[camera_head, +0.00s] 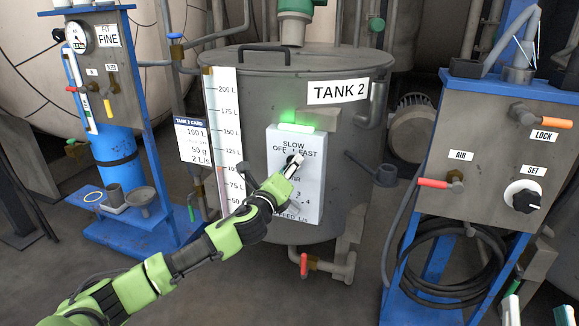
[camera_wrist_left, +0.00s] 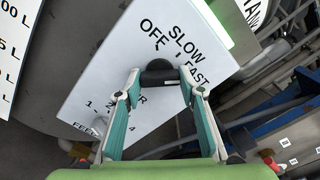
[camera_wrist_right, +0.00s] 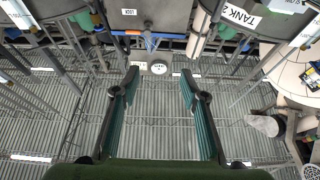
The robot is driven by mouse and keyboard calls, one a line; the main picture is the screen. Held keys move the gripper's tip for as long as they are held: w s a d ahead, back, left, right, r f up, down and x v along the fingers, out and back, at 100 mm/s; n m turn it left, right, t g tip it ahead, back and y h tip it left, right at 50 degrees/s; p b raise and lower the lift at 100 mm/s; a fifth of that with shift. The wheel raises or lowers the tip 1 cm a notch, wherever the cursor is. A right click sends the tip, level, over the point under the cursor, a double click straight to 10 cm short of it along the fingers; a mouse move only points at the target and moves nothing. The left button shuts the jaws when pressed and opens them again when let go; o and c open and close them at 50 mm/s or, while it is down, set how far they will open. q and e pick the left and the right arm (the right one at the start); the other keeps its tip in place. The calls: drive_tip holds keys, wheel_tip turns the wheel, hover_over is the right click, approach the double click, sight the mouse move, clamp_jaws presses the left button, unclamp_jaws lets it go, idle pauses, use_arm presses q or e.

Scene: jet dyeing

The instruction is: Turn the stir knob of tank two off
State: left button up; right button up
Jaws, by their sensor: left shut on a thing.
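Tank two (camera_head: 335,115) is a grey tank with a white TANK 2 label. A white panel (camera_head: 310,205) on its front reads SLOW, OFF and FAST; a strip (camera_head: 297,127) along its top glows green. My left gripper (camera_head: 293,163) is at the panel, shut on the dark stir knob. In the left wrist view the black knob (camera_wrist_left: 159,72) sits between the fingertips, just below the OFF and FAST lettering.
A blue-framed stand (camera_head: 480,140) at right carries AIR, LOCK and SET controls. Another blue stand (camera_head: 100,75) with a gauge is at left. A red-handled valve (camera_head: 304,264) sits below the tank.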

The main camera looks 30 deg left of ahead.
drive_tip(key=s+d+f+g+h+p, duration=0.1)
drive_tip(key=d+f+g+h+p, duration=0.1)
drive_tip(key=f+g, duration=0.5)
drive_tip(key=s+d+f+g+h+p, duration=0.1)
drive_tip(key=s+f+g+p, duration=0.15)
drive_tip(key=f, duration=0.85)
use_arm(q)
drive_tip(key=shift+n+p, duration=2.65)
drive_tip(key=shift+n, duration=6.65)
use_arm(e)
drive_tip(key=s+d+f+g+h, duration=0.2)
drive_tip(key=s+d+f+g, duration=0.3)
drive_tip(key=s+f+g, duration=0.3)
drive_tip(key=shift+s+f+m+g+h, duration=0.35)
drive_tip(key=shift+s+f, duration=1.4)
drive_tip(key=shift+s, duration=0.8)
use_arm(q)
drive_tip(key=o, duration=1.1)
